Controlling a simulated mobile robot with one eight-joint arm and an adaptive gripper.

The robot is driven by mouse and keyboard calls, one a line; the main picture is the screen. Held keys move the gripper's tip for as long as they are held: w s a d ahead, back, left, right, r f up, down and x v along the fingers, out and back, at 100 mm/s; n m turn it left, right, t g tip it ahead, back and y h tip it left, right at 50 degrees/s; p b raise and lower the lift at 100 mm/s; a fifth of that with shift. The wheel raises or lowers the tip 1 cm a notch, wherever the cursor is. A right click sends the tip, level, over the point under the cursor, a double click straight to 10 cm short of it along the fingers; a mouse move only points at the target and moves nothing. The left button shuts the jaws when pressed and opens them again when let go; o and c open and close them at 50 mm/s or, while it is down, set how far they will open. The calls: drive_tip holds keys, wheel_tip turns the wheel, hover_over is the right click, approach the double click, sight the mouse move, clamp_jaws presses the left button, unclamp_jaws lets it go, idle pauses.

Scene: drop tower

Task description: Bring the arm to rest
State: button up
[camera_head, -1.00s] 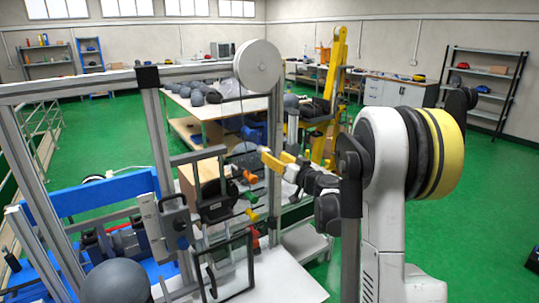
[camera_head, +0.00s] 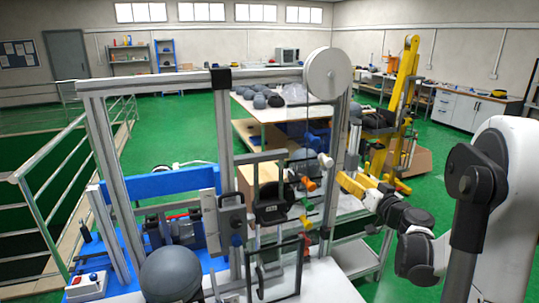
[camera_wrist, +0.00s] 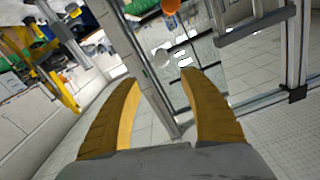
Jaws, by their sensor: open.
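My gripper (camera_wrist: 160,85) is open in the wrist view. Its two yellow fingers stand apart with nothing between them, and a grey frame post runs behind the gap. In the head view my gripper (camera_head: 345,183) is held to the right of the drop tower (camera_head: 222,150), near its right post. The tower is a grey metal frame with a white pulley wheel (camera_head: 330,74) on top and small orange, yellow and green handles at its right side. Whether a finger touches the frame I cannot tell.
A dark grey ball (camera_head: 171,274) sits at the tower's front left, near a blue base. A table with several grey balls (camera_head: 260,101) and a yellow hoist (camera_head: 402,95) stand behind. Green floor is open at the left back.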

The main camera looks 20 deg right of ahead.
drive_tip(key=s+a+f+n+g+y+b, duration=0.15)
drive_tip(key=s+a+g, duration=0.3)
drive_tip(key=a, duration=0.85)
drive_tip(key=s+a+f+n+g+y+b, duration=0.1)
drive_tip(key=s+a+f+g+y, duration=0.15)
drive_tip(key=s+a, duration=0.65)
drive_tip(key=s+a+f+g+h+b, duration=0.1)
drive_tip(key=s+a+f+g+h, duration=0.1)
drive_tip(key=s, duration=0.5)
drive_tip(key=s+a+f+g+h, duration=0.2)
drive_tip(key=s+a+f, duration=0.2)
drive_tip(key=s, duration=0.3)
drive_tip(key=shift+a+f+h+b, duration=0.15)
drive_tip(key=shift+f+h+b, duration=0.2)
drive_tip(key=shift+f, duration=0.3)
